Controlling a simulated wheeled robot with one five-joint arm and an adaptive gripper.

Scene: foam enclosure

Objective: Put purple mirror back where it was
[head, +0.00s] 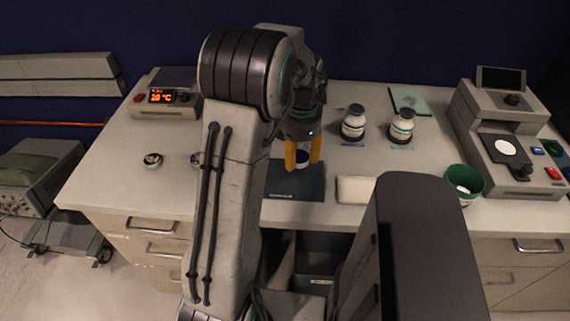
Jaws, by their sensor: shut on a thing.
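My gripper (303,155) has yellow fingers and points down over the bench. It is shut on a small round thing with a dark purple-blue face, the purple mirror (302,158), which shows between the fingers. The mirror is at the back part of a dark blue mat (292,192). I cannot tell whether it touches the mat or hangs just above it. My arm hides part of the bench to the left. Another small round piece (195,159) is partly hidden behind my arm, and one more (153,160) stands on the bench at left.
A pale block (357,190) lies right of the mat. A green cup (463,183) and a grey instrument (509,150) are at right. A heater with an orange display (165,105) is back left. The left bench is fairly clear.

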